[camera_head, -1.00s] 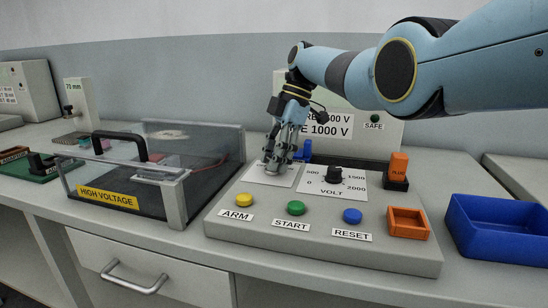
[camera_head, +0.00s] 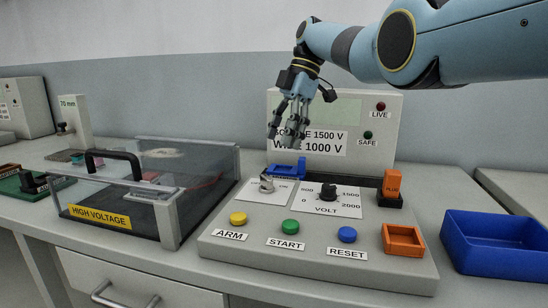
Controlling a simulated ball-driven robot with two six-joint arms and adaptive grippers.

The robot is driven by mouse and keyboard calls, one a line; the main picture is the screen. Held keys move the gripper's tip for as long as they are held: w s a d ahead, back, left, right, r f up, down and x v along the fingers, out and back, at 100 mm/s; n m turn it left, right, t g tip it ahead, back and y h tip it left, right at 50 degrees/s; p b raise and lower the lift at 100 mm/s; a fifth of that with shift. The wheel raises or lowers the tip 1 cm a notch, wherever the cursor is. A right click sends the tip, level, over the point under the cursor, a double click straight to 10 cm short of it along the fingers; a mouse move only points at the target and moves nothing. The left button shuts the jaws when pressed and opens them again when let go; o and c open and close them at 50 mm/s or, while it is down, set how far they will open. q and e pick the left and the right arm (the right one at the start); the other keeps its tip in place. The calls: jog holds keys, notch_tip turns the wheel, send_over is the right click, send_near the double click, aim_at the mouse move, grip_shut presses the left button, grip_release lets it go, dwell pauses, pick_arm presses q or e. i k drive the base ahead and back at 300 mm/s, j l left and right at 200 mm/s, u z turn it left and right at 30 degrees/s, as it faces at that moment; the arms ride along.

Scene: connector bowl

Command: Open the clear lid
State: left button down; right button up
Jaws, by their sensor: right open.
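The clear lid (camera_head: 125,195) lies over a box at the left of the bench, with a black handle (camera_head: 118,157) on top and a yellow HIGH VOLTAGE label (camera_head: 97,216) on its front. The lid looks shut. My right gripper (camera_head: 284,140) hangs open and empty above the control panel (camera_head: 270,238), to the right of the lid and apart from it. A small metal switch (camera_head: 266,181) stands on the panel below the gripper. My left gripper does not show.
The panel has yellow (camera_head: 238,219), green (camera_head: 290,227) and blue (camera_head: 347,235) buttons and a black knob (camera_head: 328,192). An orange plug (camera_head: 391,184) stands at its right. A blue tray (camera_head: 495,245) is at the far right. A display unit (camera_head: 380,150) stands behind.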

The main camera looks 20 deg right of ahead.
aim_at(89, 153)
jog(key=k+j, duration=0.85)
